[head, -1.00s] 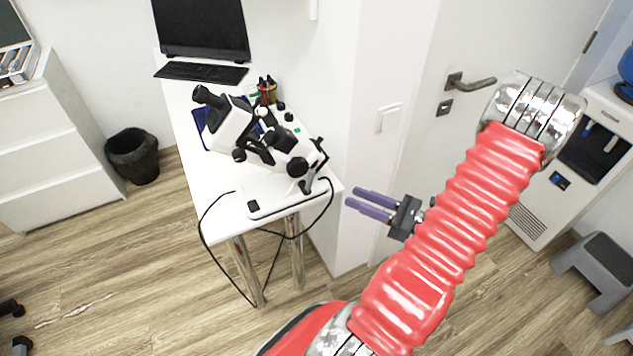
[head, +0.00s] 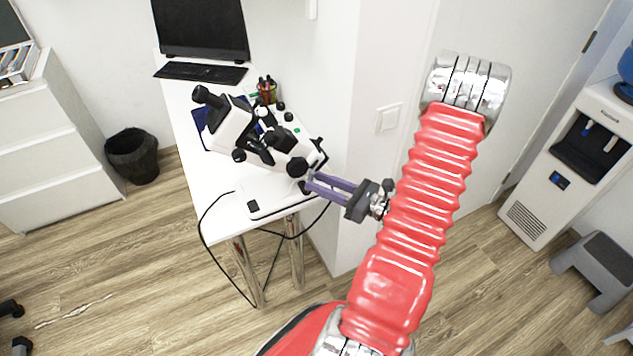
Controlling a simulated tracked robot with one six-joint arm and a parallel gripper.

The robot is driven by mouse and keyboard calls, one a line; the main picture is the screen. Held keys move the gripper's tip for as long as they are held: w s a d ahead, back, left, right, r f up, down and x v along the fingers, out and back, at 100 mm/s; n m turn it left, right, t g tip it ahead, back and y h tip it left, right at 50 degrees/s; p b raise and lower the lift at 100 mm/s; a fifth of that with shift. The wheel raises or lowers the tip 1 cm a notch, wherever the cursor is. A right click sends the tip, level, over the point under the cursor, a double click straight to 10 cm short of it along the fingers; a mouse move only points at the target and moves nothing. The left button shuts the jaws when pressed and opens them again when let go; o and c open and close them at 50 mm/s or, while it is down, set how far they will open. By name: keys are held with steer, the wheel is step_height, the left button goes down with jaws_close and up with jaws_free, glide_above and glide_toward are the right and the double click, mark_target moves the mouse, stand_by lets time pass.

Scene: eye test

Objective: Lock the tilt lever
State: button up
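A white and black microscope-like instrument (head: 232,127) stands on the white desk, tilted. At its lower right side are black knobs and a thin black lever (head: 319,157), which I take to be the tilt lever. Its lower end is partly hidden by my gripper. My gripper (head: 310,180) has two purple fingers pointing left, with their tips right at the lever's lower end. The fingers still show apart, with a gap between them. I cannot tell whether they touch the lever or have it between them.
The desk (head: 212,172) also holds a monitor (head: 200,28), a keyboard (head: 201,72) and a pen cup (head: 266,92). A black cable loops over its front edge. A wall corner with a light switch (head: 388,119) stands close behind my gripper. A water dispenser (head: 570,160) is at right.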

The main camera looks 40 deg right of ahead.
steer(key=shift+w+a, duration=0.25)
steer(key=shift+w, duration=0.4)
jaws_close()
stand_by(0.4)
